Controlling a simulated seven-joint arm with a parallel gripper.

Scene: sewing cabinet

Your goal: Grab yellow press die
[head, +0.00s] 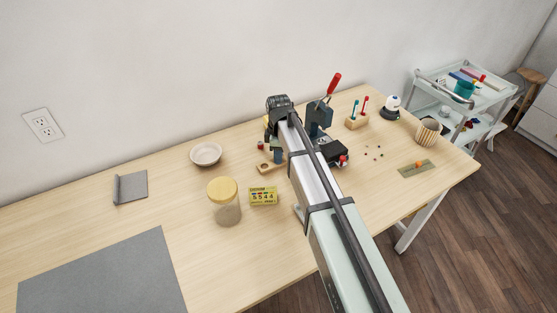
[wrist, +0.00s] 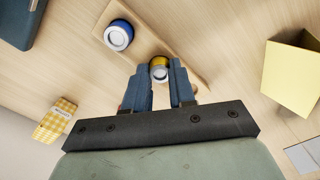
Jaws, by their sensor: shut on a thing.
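The yellow press die (wrist: 159,62) is a small round piece with a yellow side and a pale metal top. It sits between the fingertips of my gripper (wrist: 159,74) in the wrist view, and the two blue fingers are shut on it. It is at the wooden holder (wrist: 148,42); I cannot tell whether it is clear of the wood. A blue press die (wrist: 118,36) stands on the same holder, up and left of my fingers. In the head view my arm hides most of the gripper, and the yellow die cannot be made out.
A yellow box (wrist: 290,78) lies right of the fingers and a yellow checkered packet (wrist: 56,120) left. On the table are a jar with a yellow lid (head: 224,203), a yellow-green box (head: 263,196), a bowl (head: 206,153) and a red-handled press (head: 328,95).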

